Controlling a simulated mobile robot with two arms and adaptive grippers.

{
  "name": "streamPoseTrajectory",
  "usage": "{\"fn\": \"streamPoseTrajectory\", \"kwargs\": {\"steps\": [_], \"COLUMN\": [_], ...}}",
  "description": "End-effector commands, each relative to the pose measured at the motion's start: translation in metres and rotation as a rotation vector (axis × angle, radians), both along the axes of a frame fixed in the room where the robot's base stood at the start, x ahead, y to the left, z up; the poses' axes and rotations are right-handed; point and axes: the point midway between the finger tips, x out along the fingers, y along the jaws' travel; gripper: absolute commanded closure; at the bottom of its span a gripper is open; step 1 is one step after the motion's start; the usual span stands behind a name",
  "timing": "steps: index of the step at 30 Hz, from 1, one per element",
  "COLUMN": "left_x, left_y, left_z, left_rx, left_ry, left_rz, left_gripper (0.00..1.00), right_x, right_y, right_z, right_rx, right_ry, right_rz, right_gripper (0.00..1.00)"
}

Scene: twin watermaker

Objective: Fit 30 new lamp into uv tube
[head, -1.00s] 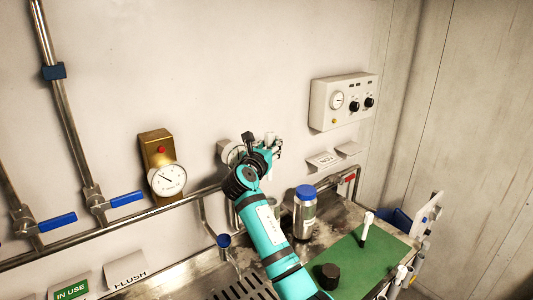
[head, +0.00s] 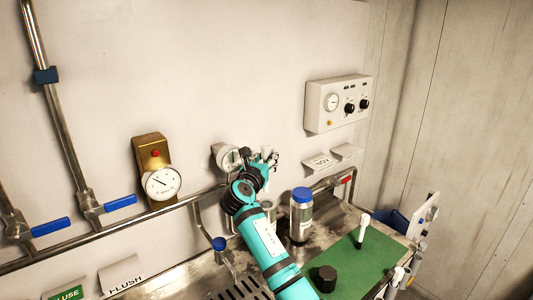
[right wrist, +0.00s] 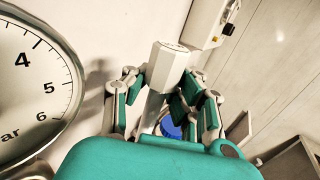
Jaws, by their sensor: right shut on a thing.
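My right gripper (head: 264,160) is in front of the wall, just right of a small round gauge and above the steel counter. In the right wrist view its fingers (right wrist: 165,100) are shut on a white piece with a faceted head and a narrower shaft (right wrist: 167,68), likely the new lamp. It points up, slightly tilted. A grey metal cylinder (head: 270,211) stands below the gripper, partly hidden by my arm. It may be the uv tube, but I cannot tell. My left gripper is not in view.
A blue-capped bottle (head: 301,214) stands right of my arm. A green mat (head: 345,262) holds an upright white-headed piece (head: 363,228) and a black knob-like piece (head: 326,277). A control box (head: 338,103), a brass-backed gauge (head: 162,183) and blue-handled pipes (head: 120,202) are on the wall.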

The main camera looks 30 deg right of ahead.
Motion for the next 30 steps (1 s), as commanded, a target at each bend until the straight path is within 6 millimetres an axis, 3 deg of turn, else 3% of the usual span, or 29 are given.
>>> {"fn": "streamPoseTrajectory", "kwargs": {"steps": [9,30], "left_x": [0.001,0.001], "left_y": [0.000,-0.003], "left_z": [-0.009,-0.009], "left_rx": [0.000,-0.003], "left_ry": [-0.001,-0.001], "left_rz": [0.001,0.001], "left_gripper": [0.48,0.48], "right_x": [0.000,0.000], "right_y": [0.000,0.000], "right_z": [-0.021,-0.022], "right_rx": [-0.001,-0.001], "right_ry": [0.000,-0.001], "right_rz": [-0.001,-0.001], "right_gripper": [1.00,1.00]}}
